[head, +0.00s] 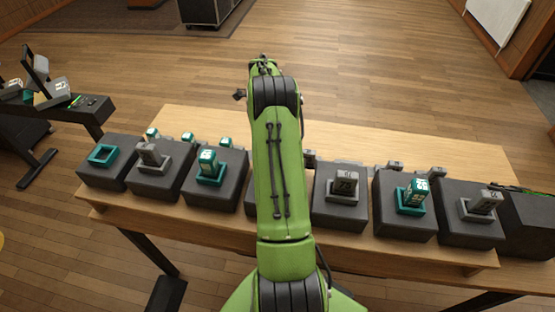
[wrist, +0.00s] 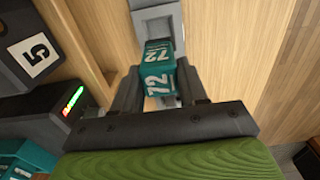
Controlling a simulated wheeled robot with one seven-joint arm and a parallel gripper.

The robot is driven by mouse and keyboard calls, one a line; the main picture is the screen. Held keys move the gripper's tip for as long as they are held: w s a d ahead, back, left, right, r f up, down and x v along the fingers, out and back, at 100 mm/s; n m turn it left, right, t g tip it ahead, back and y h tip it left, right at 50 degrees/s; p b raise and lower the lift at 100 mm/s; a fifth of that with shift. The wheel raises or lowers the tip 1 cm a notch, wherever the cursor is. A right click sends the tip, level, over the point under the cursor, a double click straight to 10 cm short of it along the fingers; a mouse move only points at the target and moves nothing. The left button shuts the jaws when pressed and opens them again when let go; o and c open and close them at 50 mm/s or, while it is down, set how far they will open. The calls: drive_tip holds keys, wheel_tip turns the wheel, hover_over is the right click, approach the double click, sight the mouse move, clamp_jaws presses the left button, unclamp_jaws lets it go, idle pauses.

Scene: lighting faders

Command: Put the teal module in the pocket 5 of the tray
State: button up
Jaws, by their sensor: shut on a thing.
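In the wrist view, my gripper (wrist: 158,92) is shut on a teal module (wrist: 158,65) marked 72 in white. A grey holder (wrist: 153,14) lies just beyond the module over pale wood; I cannot tell whether they touch. A dark block with a white label 5 (wrist: 36,54) is at the left of the wrist view, apart from the module. Its pocket does not show there.
Dark blocks stand in a row on a wooden table (head: 340,262). The leftmost has an empty teal frame (head: 102,156). Others hold modules: a grey one (head: 149,153), a teal one (head: 208,163), another teal one (head: 416,192), tilted. Small teal and grey pieces sit behind them.

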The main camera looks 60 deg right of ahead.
wheel_tip(320, 180, down, 8)
drive_tip(key=shift+w+r+b, duration=0.15)
drive_tip(key=shift+r+b, duration=0.1)
drive_tip(key=shift+b, duration=0.1)
